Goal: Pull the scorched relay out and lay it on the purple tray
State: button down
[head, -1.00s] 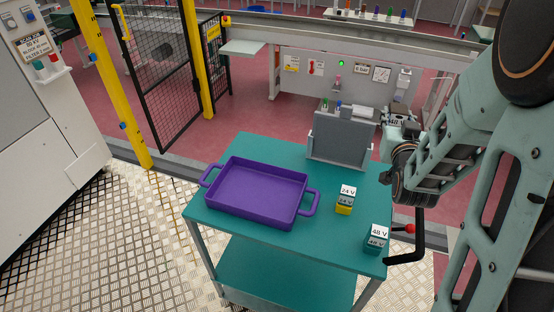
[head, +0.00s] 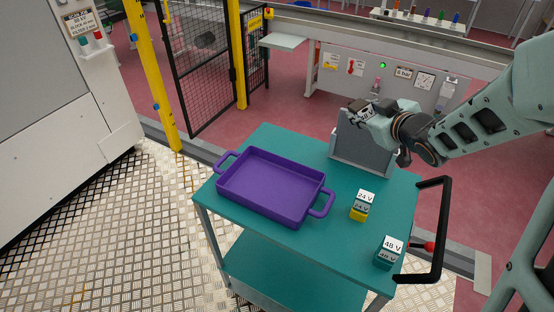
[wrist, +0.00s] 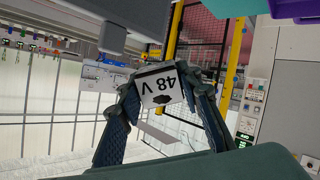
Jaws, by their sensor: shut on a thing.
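My gripper (head: 361,112) is shut on a white relay (wrist: 158,84) labelled "48 V". In the wrist view the relay sits between the two fingers, and its white face has a dark scorch-like mark. In the head view the gripper is in the air above the grey upright panel on the cart, and the relay is mostly hidden by the fingers. The purple tray (head: 232,191) lies empty on the teal cart, lower and to the left of the gripper. A purple edge (wrist: 295,10) also shows at the top right of the wrist view.
The teal cart (head: 262,140) also bears a 24 V relay (head: 363,205) with a yellow base, a 48 V relay (head: 390,252) with a teal base, and the grey upright panel (head: 362,152). A black handle (head: 442,230) is at the cart's right. The grey machine front (head: 335,85) stands behind.

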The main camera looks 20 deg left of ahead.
jog(key=s+a+f+n+g+y+b, duration=0.1)
jog(key=s+a+f+n+g+b, duration=0.1)
jog(key=s+a+f+n, duration=0.2)
jog(key=s+a+f+n+g+y+b, duration=0.1)
jog(key=s+a+f+n+g+b, duration=0.1)
jog(key=a+n, duration=0.6)
jog(key=s+a+f+n+g+y+b, duration=0.1)
jog(key=s+a+f+n+g, duration=0.2)
jog(key=s+a+f+n, duration=0.3)
jog(key=n, duration=0.3)
jog(key=shift+a+n+g+b, duration=0.25)
jog(key=shift+n+g+b, duration=0.05)
jog(key=shift+g+b, duration=0.1)
jog(key=shift+d, duration=0.1)
notch_tip(320, 180, down, 9)
jog(key=b, duration=0.7)
jog(key=shift+r, duration=0.2)
jog(key=c, duration=1.3)
grip_release()
